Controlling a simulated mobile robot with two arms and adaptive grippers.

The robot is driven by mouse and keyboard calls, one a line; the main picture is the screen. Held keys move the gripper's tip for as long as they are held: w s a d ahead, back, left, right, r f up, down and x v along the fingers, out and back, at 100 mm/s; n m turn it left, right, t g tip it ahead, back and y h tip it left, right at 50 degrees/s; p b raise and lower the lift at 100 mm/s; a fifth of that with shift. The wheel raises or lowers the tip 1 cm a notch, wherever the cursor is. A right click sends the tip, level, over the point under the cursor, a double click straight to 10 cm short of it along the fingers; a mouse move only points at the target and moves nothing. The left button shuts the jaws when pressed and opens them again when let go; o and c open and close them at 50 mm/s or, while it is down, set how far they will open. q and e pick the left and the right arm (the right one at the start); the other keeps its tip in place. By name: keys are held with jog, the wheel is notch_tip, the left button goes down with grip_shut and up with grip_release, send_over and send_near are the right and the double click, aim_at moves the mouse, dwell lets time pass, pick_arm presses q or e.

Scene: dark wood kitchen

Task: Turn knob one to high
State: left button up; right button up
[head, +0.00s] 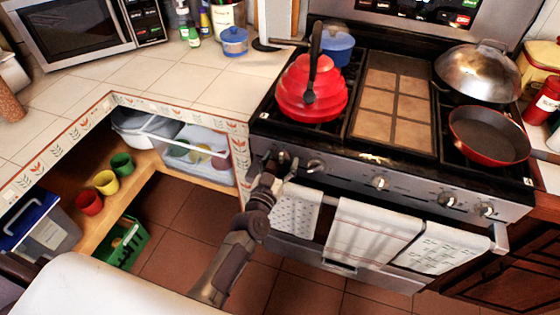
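The stove (345,178) has a row of several metal knobs along its front panel. The leftmost knob (283,157) is at the panel's left end, partly hidden by my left gripper (280,164). That gripper reaches up from below, its fingertips apart at the knob; I cannot tell if they touch it. The second knob (316,166) is just right of the gripper, and a middle knob (380,182) is farther right. The knob markings are too small to read. My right gripper is not in view.
Towels (372,232) hang on the oven handle below the knobs. A red kettle (311,92), a red pan (488,136) and a domed wok lid (484,72) are on the stove. Left of it, an open cabinet shelf (148,163) holds cups and bins.

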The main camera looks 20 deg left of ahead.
pick_arm(q)
jog(key=c, duration=1)
jog(key=shift+n, duration=0.4)
jog(key=n, duration=0.3)
jog(key=shift+n, duration=2.5)
jog(key=o, duration=1.2)
